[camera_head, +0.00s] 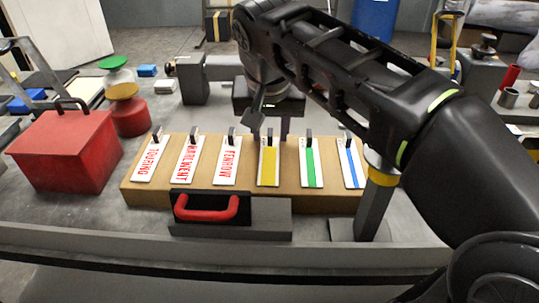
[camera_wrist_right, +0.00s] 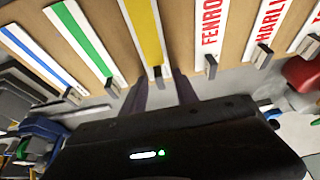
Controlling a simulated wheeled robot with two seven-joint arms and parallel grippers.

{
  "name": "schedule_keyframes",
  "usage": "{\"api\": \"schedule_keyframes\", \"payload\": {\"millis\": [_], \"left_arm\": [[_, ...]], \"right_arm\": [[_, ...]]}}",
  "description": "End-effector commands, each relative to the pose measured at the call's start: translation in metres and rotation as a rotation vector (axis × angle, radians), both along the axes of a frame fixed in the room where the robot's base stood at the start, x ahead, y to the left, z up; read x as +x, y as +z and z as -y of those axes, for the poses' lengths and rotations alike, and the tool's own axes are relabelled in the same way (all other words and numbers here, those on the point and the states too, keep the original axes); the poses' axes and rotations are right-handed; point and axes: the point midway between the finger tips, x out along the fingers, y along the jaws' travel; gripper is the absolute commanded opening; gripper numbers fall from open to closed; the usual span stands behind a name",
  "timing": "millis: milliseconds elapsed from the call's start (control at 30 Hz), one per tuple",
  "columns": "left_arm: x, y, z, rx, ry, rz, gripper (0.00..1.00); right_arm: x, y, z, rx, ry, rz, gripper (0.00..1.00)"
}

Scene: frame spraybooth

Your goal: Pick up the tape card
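Several upright-labelled white cards lie in a row on a tan board (camera_head: 130,190), each with a dark clip at its far end. Three carry coloured stripes: a yellow-striped card (camera_head: 268,166), a green-striped card (camera_head: 311,168) and a blue-striped card (camera_head: 350,168). They also show in the right wrist view: yellow (camera_wrist_right: 143,25), green (camera_wrist_right: 88,40), blue (camera_wrist_right: 40,50). My right gripper (camera_head: 269,126) is open and empty beyond the yellow card's clip end. In the right wrist view its two dark fingers (camera_wrist_right: 160,94) stand apart below that clip. My left gripper is out of view.
Three lettered cards (camera_head: 187,158) lie left of the striped ones. A black block with a red handle (camera_head: 206,209) stands in front of the board. A red toolbox (camera_head: 66,150) is at left, a grey post (camera_head: 374,208) at right. Grey bench lies beyond the board.

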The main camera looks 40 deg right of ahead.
Motion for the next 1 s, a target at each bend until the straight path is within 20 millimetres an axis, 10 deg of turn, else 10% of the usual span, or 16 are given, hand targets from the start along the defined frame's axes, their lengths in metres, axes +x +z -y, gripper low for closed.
{"api": "schedule_keyframes", "payload": {"millis": [567, 1000], "left_arm": [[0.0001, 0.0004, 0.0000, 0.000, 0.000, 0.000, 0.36], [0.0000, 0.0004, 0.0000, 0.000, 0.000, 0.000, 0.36]], "right_arm": [[0.0000, 0.0004, 0.0000, 0.000, 0.000, 0.000, 0.35], [0.0000, 0.0003, 0.0000, 0.000, 0.000, 0.000, 0.00]]}}
